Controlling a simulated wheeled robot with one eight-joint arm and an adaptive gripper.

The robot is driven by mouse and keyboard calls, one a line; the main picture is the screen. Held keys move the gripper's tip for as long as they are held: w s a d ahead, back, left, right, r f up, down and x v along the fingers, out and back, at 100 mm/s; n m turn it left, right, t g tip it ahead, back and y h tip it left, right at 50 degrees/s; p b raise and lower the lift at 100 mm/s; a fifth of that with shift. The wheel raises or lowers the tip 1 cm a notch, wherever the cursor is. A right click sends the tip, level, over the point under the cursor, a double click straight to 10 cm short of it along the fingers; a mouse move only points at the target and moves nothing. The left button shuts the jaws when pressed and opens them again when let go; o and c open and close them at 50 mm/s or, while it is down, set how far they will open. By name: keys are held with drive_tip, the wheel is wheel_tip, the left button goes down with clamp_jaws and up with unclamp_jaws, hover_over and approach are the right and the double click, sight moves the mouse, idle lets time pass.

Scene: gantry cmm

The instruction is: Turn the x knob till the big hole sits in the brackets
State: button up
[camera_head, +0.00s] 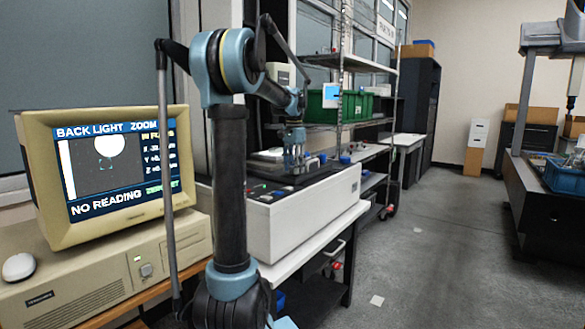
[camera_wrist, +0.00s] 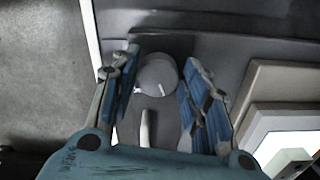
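The monitor (camera_head: 118,165) shows a dark picture with a big white hole (camera_head: 103,145) at its top. Small green brackets (camera_head: 106,163) sit just below the hole's middle, near its lower edge, so the hole is not centred in them. The screen reads "NO READING"; the axis values are too small to read. My gripper (camera_head: 295,158) is above the measuring machine's dark top. In the wrist view my gripper (camera_wrist: 160,58) is open, with a round grey knob (camera_wrist: 157,74) between its fingers. Gaps show on both sides. I cannot tell whether this is the x knob.
A pale frame with a bright plate (camera_wrist: 285,135) lies right of the fingers in the wrist view. The white machine body (camera_head: 305,215) stands on a bench. A shelf (camera_head: 350,62) with green bins (camera_head: 325,105) is behind. The floor (camera_head: 430,250) to the right is clear.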

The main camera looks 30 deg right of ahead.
drive_tip(key=c, duration=0.4)
drive_tip(key=shift+n, duration=1.2)
drive_tip(key=o, duration=1)
drive_tip(key=shift+w, duration=0.1)
drive_tip(key=shift+o, duration=0.2)
